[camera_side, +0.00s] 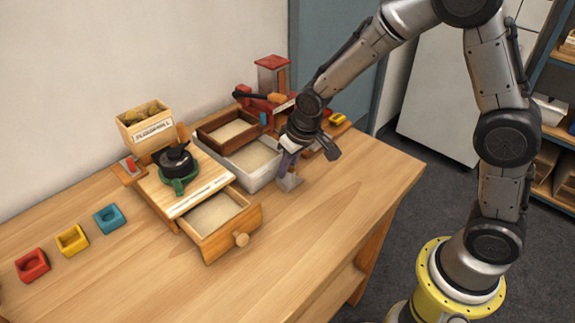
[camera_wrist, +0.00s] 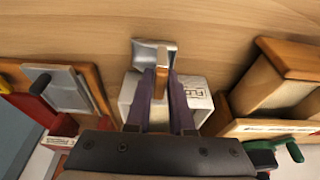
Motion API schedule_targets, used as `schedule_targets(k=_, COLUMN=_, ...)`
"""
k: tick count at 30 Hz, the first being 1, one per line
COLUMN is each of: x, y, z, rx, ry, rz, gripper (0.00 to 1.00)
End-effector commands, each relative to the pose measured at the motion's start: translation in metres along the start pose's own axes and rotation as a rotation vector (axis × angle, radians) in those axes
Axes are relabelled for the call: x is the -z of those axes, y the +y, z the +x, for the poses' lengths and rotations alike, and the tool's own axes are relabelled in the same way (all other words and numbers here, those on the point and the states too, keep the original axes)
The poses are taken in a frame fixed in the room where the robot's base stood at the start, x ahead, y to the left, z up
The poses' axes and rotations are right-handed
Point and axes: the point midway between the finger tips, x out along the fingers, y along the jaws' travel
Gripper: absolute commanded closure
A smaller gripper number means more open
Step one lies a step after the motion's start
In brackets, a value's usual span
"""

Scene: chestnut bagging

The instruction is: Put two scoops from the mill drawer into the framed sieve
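The scoop (camera_side: 289,183) has a metal pan and hangs low at or just above the table, right of the white bin. In the wrist view its pan (camera_wrist: 154,52) looks empty. My gripper (camera_side: 288,160) has purple fingers (camera_wrist: 162,78) closed around the scoop's wooden handle. The mill drawer (camera_side: 222,238) is pulled out at the front of the mill (camera_side: 176,165) and holds pale flour. A brown wooden frame (camera_side: 203,135), which looks like the framed sieve, sits at the back of the white bin (camera_side: 265,182), with pale flour inside. The drawer also shows in the wrist view (camera_wrist: 258,88).
A red machine (camera_side: 262,105) stands behind the bin. A wooden hopper box (camera_side: 146,122) stands behind the mill. The table's front right (camera_side: 340,200) is clear.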

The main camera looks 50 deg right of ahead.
Motion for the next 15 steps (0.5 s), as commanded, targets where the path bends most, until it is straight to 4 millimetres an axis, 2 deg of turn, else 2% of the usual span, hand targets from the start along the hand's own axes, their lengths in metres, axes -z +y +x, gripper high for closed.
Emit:
schedule_targets(k=1, x=0.0002, y=0.0, z=-0.0002, rx=0.0, ry=0.0, rz=0.0, gripper=0.68)
schedule_targets(k=3, x=0.0001, y=0.0, z=-0.0002, rx=0.0, ry=0.0, rz=0.0, gripper=0.56)
schedule_targets(k=4, x=0.0001, y=0.0, z=-0.0003, rx=0.0, ry=0.0, rz=0.0, gripper=0.55)
schedule_targets(k=15, x=0.0014, y=0.0, z=-0.0062, rx=0.0, ry=0.001, rz=0.0, gripper=0.55)
